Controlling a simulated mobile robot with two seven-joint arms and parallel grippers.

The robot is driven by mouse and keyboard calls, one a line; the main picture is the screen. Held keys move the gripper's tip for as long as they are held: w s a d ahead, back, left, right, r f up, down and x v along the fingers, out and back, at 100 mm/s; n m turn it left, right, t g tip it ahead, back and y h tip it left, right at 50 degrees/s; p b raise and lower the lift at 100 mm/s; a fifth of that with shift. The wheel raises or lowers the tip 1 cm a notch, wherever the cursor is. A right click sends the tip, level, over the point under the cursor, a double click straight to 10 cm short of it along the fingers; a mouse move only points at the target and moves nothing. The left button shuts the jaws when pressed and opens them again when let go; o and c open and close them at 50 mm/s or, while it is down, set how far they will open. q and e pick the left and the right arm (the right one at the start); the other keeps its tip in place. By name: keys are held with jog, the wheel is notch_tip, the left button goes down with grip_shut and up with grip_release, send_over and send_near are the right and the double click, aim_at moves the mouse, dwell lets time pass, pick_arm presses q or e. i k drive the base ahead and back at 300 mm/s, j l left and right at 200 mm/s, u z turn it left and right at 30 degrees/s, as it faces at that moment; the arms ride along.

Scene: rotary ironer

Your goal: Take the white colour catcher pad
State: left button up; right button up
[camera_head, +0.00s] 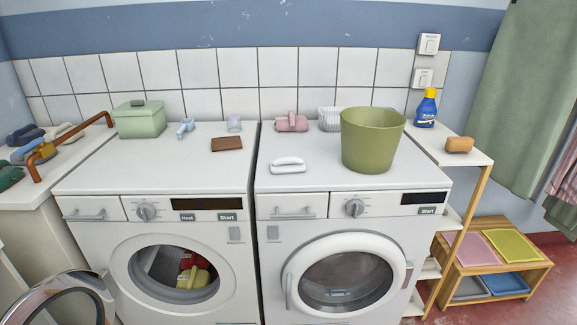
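A small white oblong item (287,165) with rounded ends lies flat on top of the right machine (320,185), near its front left part. It is the only loose white pad-like thing I make out, but I cannot tell for certain that it is the colour catcher pad. It stands apart from the green bucket (370,140) to its right. Neither of my grippers is in view.
The left machine (160,180) holds a green lidded box (140,118) and a brown block (227,144). A pink item (291,122) and a white ribbed basket (330,118) stand behind the white item. A blue bottle (427,108) is at right. Both machine tops have clear front areas.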

aim_at(285, 165)
jog(key=i+l+u, duration=0.25)
jog(key=l, duration=0.15)
jog(key=l+u, duration=0.3)
jog(key=i+l+u, duration=0.1)
jog(key=l+u, duration=0.15)
jog(key=l, duration=0.25)
